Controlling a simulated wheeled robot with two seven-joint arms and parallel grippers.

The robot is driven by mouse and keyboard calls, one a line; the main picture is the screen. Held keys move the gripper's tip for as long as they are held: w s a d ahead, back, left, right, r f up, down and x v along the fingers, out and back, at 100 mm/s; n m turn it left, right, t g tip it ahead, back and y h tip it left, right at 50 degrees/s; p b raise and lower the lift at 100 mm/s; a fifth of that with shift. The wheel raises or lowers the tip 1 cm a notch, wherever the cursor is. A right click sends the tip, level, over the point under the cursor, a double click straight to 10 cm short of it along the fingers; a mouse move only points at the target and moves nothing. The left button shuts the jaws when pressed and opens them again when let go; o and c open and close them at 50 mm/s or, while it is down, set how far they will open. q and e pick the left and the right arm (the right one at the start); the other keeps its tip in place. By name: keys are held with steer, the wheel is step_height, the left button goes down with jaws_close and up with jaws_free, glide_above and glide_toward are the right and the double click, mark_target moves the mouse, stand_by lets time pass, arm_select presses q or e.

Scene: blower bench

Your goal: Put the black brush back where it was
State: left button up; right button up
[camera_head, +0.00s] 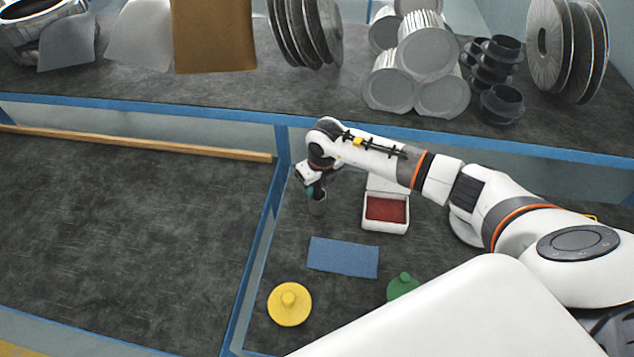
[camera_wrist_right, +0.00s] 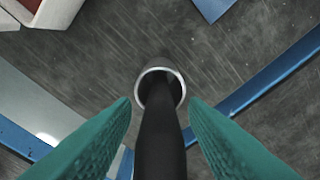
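The black brush (camera_wrist_right: 161,135) shows in the right wrist view as a dark handle with its far end inside a round cup with a bright metal rim (camera_wrist_right: 147,74). The grey cup (camera_head: 317,207) stands on the dark bench top in the head view. My right gripper (camera_wrist_right: 160,103) has its two teal fingers on either side of the handle, with a gap on both sides. It is open and points down over the cup. In the head view the right gripper (camera_head: 313,190) hides most of the brush. My left gripper is not in view.
A white box with red contents (camera_head: 385,225) stands right of the cup. A blue mat (camera_head: 342,258), a yellow knobbed disc (camera_head: 289,304) and a green one (camera_head: 402,286) lie nearer. A blue divider (camera_head: 258,240) runs left of the cup. A shelf with cans and reels is behind.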

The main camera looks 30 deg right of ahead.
steer(key=shift+r, duration=0.5)
step_height(320, 180, up, 11)
steer(key=s+b, duration=0.2)
steer(key=shift+d+b, duration=0.15)
steer(key=shift+b, duration=0.25)
steer(key=shift+r, duration=0.1)
